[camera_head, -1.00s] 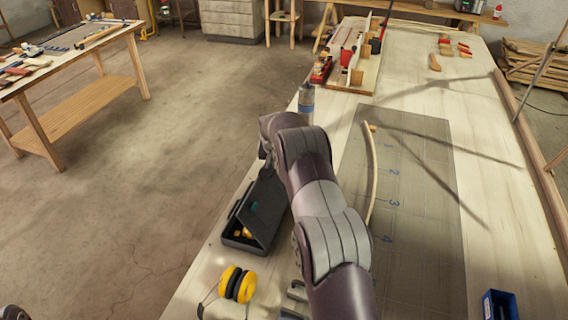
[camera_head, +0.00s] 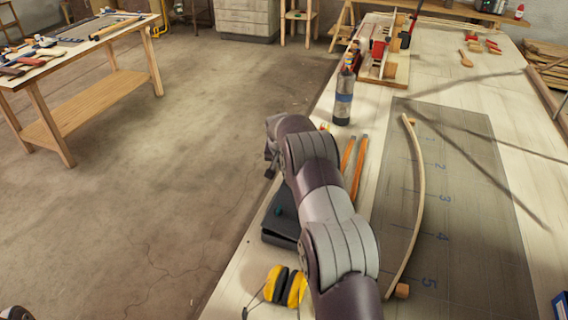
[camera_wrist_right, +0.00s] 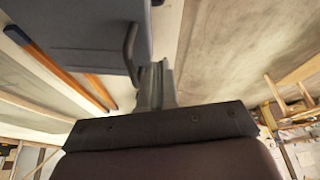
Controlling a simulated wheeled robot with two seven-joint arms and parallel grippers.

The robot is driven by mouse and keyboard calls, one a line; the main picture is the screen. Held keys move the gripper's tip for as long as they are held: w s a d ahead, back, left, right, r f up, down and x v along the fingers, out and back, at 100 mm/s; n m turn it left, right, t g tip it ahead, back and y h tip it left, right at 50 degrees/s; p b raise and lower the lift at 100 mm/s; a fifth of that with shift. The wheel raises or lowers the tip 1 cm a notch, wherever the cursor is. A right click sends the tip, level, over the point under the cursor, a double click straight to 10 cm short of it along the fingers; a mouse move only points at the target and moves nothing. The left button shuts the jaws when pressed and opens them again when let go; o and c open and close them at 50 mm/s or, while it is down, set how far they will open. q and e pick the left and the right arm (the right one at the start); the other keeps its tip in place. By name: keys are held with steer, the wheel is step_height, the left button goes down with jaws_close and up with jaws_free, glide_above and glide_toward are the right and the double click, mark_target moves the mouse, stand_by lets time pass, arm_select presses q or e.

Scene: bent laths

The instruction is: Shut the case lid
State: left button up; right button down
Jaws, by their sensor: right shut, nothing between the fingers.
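The dark case (camera_head: 284,228) lies near the left edge of the workbench, partly hidden behind my right arm. Its lid looks down over the box, and the yellow contents do not show. In the right wrist view the case (camera_wrist_right: 75,35) fills the upper left, with a dark handle (camera_wrist_right: 131,52) on its edge. My right gripper (camera_head: 270,160) is just beyond the case in the head view. In the wrist view its fingers (camera_wrist_right: 155,82) are shut and empty, close beside the handle; contact cannot be told.
Yellow-and-black ear defenders (camera_head: 286,286) lie in front of the case. A bent lath (camera_head: 418,200) lies on the grey numbered mat (camera_head: 470,220). Open floor is to the left.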

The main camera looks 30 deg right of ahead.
steer(key=shift+w+a+f+g+h+b, duration=0.15)
steer(key=shift+f+b, duration=0.05)
steer(key=shift+f, duration=0.25)
steer(key=shift+w+a+f+g+h+b, duration=0.1)
steer(key=shift+w+f+h+b, duration=0.1)
steer(key=shift+f, duration=0.25)
steer(key=shift+w+a+f+g+h+b, duration=0.1)
steer(key=shift+a+f+g+h+b, duration=0.1)
steer(key=shift+f, duration=0.25)
steer(key=shift+r, duration=0.1)
steer(key=v, duration=1.2)
steer(key=shift+r+b, duration=0.3)
steer(key=shift+s, duration=0.1)
